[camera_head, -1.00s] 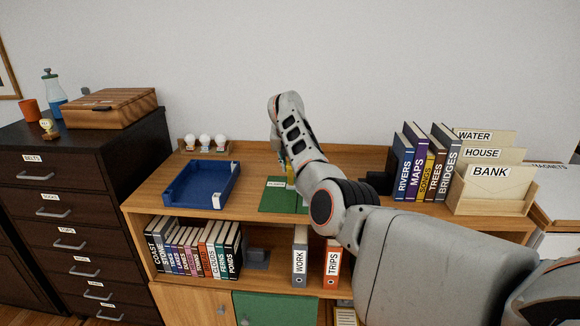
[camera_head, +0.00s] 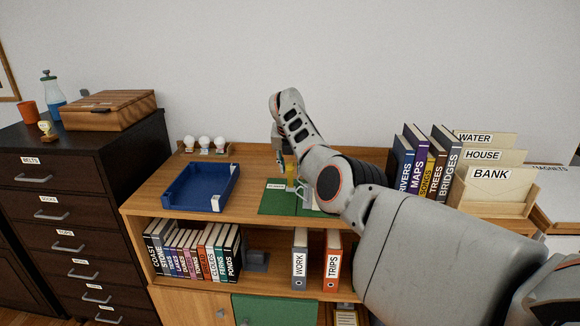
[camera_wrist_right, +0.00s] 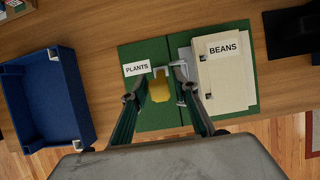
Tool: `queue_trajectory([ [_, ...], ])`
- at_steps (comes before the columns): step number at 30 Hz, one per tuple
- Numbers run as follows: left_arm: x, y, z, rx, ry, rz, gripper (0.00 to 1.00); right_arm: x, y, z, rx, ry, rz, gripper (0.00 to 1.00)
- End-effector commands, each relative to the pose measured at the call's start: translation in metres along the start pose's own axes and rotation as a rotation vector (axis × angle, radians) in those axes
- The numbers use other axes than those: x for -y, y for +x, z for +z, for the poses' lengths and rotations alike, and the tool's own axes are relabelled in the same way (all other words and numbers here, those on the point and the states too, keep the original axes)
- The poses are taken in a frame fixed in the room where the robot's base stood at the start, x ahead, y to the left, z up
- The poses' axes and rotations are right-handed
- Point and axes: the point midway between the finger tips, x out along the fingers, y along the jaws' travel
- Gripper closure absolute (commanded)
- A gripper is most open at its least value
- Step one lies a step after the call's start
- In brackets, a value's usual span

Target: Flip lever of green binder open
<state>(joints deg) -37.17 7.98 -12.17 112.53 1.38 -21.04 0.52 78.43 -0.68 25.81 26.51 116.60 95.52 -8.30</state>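The green binder lies open and flat on the wooden shelf top, and its left cover (camera_head: 275,203) bears a PLANTS label (camera_wrist_right: 136,68). On its right side is a stack of cream sheets labelled BEANS (camera_wrist_right: 224,78). Metal ring parts (camera_wrist_right: 172,67) show at the binder's middle. A yellow piece (camera_wrist_right: 159,88), seemingly the lever's tab, stands between the fingers of my right gripper (camera_wrist_right: 160,92). The fingers are apart, with gaps beside the yellow piece. In the head view my right gripper (camera_head: 289,172) points down over the binder, partly hidden by my arm. My left gripper is out of view.
A blue tray (camera_head: 187,202) sits left of the binder, with a bulb holder (camera_head: 204,150) behind it. Books (camera_head: 433,160) and a file box (camera_head: 488,207) stand to the right. A dark object (camera_wrist_right: 292,35) lies right of the binder. Shelf wood behind the binder is clear.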

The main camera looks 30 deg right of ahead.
Motion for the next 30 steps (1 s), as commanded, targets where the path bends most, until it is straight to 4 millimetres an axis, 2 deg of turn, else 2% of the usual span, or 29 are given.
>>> queue_trajectory([
  [11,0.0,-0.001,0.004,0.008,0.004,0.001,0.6,-0.001,-0.002,0.0,0.001,0.0,0.002,0.64],
  [16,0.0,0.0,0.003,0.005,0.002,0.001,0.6,-0.001,-0.012,0.001,0.003,0.0,0.001,0.64],
  [21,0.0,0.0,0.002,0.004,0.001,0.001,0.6,-0.002,-0.033,0.0,0.004,0.001,0.004,0.64],
  [30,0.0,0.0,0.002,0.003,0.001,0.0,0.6,-0.001,-0.094,0.0,0.003,0.002,0.003,0.64],
])
